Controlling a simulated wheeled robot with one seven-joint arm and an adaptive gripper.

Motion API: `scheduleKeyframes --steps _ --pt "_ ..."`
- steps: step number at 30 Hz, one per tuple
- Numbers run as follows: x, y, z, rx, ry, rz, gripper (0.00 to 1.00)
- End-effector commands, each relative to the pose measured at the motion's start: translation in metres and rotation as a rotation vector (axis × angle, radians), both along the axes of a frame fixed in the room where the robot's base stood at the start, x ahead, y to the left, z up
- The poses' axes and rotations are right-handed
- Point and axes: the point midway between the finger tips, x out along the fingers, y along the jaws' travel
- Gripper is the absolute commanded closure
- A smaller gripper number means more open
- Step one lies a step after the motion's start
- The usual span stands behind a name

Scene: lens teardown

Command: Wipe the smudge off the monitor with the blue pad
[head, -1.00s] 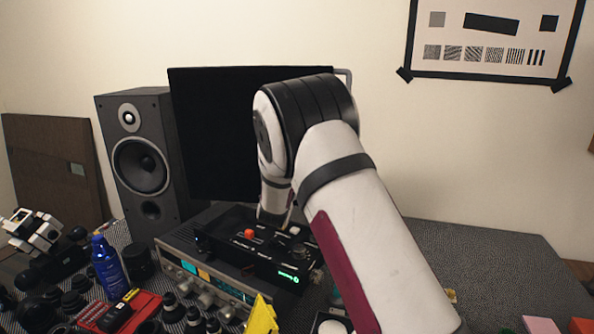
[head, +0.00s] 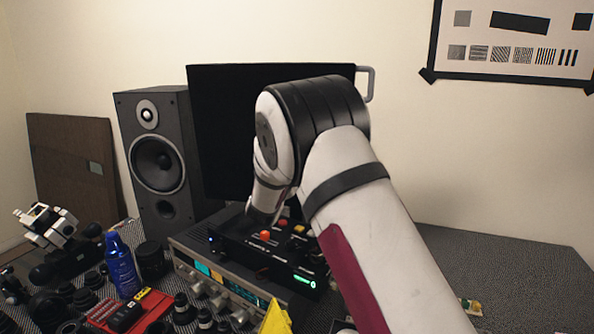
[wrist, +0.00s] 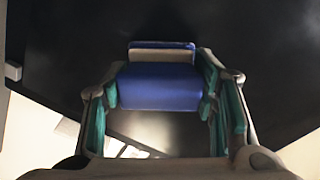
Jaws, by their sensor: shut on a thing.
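The monitor (head: 222,130) stands behind the black box, its dark screen partly covered by my arm in the head view. Its dark surface (wrist: 265,50) fills much of the wrist view. My gripper (wrist: 160,88) is shut on the blue pad (wrist: 160,90), with a teal-lined finger at each side. A pale strip shows along the pad's far edge. In the head view the fingers and pad are hard to make out behind my arm. A pale, blurred patch (wrist: 160,128) shows below the pad in the wrist view; I cannot tell whether it is the smudge or a reflection. I cannot tell whether the pad touches the screen.
A black control box (head: 270,250) with coloured buttons sits on a silver receiver (head: 210,285) in front of the monitor. A speaker (head: 158,160) stands close to its left. A blue bottle (head: 121,265) and several lens parts crowd the left. The right tabletop (head: 500,265) is mostly clear.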

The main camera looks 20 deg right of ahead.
Motion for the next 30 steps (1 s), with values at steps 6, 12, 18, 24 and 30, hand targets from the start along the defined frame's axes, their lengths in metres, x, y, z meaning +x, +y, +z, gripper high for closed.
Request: scheduleKeyframes --steps 6,12,18,24,30 --pt "0.005 0.010 0.000 0.001 -0.001 -0.001 0.73" --pt "0.004 0.010 0.000 0.001 -0.001 -0.001 0.73" --pt "-0.006 0.015 0.001 0.001 0.000 -0.001 0.73" --pt "-0.023 0.023 0.001 0.001 0.002 0.000 0.73" --pt "-0.040 0.031 0.000 0.002 0.001 -0.001 0.73"
